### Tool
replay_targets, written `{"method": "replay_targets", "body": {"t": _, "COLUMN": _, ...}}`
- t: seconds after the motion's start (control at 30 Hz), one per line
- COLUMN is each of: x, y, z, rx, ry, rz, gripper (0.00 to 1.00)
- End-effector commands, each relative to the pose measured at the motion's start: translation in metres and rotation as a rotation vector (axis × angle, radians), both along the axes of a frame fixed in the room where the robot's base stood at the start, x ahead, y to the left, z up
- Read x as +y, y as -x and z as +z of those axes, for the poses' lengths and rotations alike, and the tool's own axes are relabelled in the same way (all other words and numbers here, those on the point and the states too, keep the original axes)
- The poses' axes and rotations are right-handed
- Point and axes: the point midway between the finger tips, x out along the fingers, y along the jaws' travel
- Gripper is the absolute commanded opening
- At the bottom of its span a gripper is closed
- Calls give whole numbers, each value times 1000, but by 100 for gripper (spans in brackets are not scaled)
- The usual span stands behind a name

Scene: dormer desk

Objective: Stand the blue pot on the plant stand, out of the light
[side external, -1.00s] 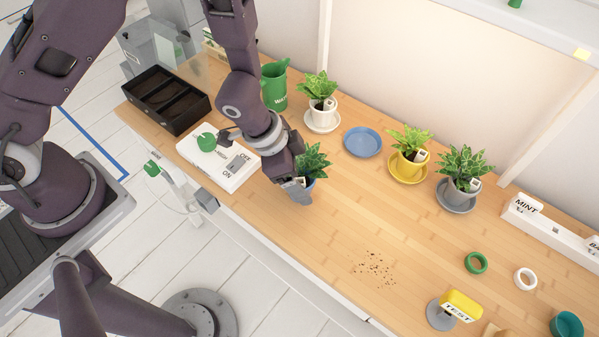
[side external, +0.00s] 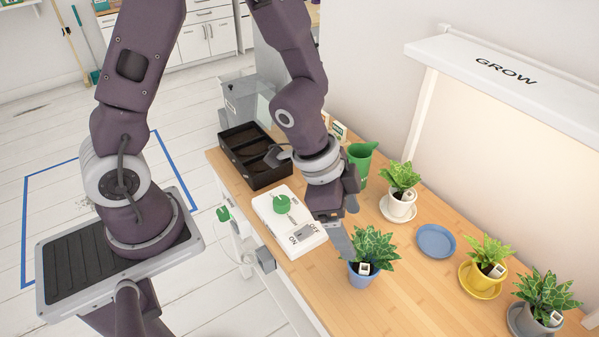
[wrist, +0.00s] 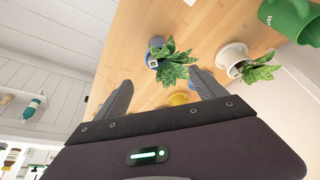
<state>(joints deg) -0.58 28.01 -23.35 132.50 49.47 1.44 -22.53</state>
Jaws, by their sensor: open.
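The blue pot (side external: 362,278) holds a leafy green plant and a small white tag, and stands upright on the wooden desk. My gripper (side external: 346,250) is open and empty, low beside the pot, with its finger close to the leaves. In the wrist view the blue pot (wrist: 154,58) lies just beyond the two spread fingertips of my gripper (wrist: 160,77), roughly between them. Contact with the leaves cannot be told. An empty blue saucer (side external: 436,241) lies to the right, near the wall. I cannot pick out the plant stand in these views.
A white potted plant (side external: 401,208), yellow pot (side external: 484,282) and grey pot (side external: 532,322) stand along the grow light (side external: 510,75). A white switch box (side external: 289,222), black tray (side external: 254,178) and green watering can (side external: 361,160) are to the left. Bare desk lies around the blue pot.

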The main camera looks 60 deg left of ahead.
Motion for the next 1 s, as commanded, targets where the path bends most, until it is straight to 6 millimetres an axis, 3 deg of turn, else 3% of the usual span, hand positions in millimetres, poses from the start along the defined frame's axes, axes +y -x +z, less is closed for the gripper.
{"method": "replay_targets", "body": {"t": 0.07, "x": 8, "y": -3, "z": 7, "rx": -17, "ry": -23, "rz": 24, "gripper": 80}}
{"method": "replay_targets", "body": {"t": 0.13, "x": 29, "y": -9, "z": 28, "rx": -63, "ry": -82, "rz": 91, "gripper": 80}}
{"method": "replay_targets", "body": {"t": 0.23, "x": 78, "y": -4, "z": 80, "rx": -136, "ry": -187, "rz": 274, "gripper": 80}}
{"method": "replay_targets", "body": {"t": 0.3, "x": 109, "y": 16, "z": 118, "rx": -164, "ry": -223, "rz": 425, "gripper": 80}}
{"method": "replay_targets", "body": {"t": 0.4, "x": 133, "y": 62, "z": 159, "rx": -165, "ry": -192, "rz": 616, "gripper": 80}}
{"method": "replay_targets", "body": {"t": 0.5, "x": 135, "y": 107, "z": 180, "rx": -135, "ry": -95, "rz": 731, "gripper": 80}}
{"method": "replay_targets", "body": {"t": 0.63, "x": 126, "y": 141, "z": 190, "rx": -101, "ry": 14, "rz": 779, "gripper": 80}}
{"method": "replay_targets", "body": {"t": 0.73, "x": 122, "y": 150, "z": 192, "rx": -90, "ry": 45, "rz": 784, "gripper": 80}}
{"method": "replay_targets", "body": {"t": 1.0, "x": 122, "y": 150, "z": 192, "rx": -88, "ry": 45, "rz": 784, "gripper": 80}}
